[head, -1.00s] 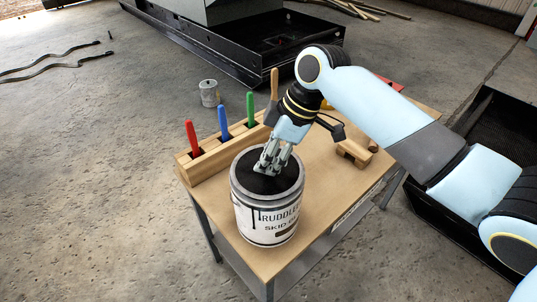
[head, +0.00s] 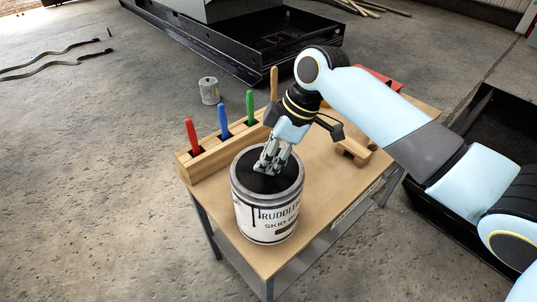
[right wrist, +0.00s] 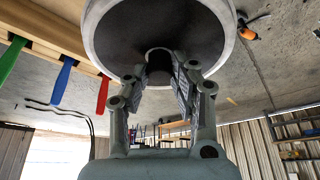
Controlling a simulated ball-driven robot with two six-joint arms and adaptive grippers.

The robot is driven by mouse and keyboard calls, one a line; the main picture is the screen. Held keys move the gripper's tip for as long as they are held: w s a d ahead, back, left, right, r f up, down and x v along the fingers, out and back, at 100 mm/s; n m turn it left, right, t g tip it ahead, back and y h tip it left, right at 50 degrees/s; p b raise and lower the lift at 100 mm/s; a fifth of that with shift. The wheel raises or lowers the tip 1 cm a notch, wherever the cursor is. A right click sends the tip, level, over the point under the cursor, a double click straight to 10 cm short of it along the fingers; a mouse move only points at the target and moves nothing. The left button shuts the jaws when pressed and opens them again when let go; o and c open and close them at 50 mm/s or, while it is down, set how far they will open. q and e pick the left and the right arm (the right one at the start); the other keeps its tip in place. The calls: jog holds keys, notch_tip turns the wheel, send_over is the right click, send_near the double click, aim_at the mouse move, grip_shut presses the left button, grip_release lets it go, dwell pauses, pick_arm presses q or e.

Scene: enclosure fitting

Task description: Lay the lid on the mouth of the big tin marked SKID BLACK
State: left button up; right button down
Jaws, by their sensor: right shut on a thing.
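The black round lid (head: 251,180) shows inside the rim, at the tin's mouth. I cannot tell whether it rests fully or sits slightly above. My right gripper (head: 268,165) points down over it, shut on its dark central knob. In the right wrist view the knob (right wrist: 160,66) is between the fingers, with the dark lid (right wrist: 195,30) and pale rim behind. My left gripper is not in view.
A wooden rack (head: 205,157) with red, blue and green handles stands close behind the tin on the wooden table (head: 312,210). A wooden block (head: 352,153) lies right of the gripper. A small grey can (head: 209,91) is on the floor beyond.

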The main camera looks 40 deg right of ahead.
jog(key=shift+p, duration=0.3)
dwell(0.4)
jog(key=c, duration=0.5)
grip_release()
jog(key=shift+c, duration=0.2)
notch_tip(320, 180, up, 8)
jog(key=p, duration=0.8)
jog(key=shift+p, duration=0.35)
jog(key=shift+f, duration=0.1)
dwell(0.3)
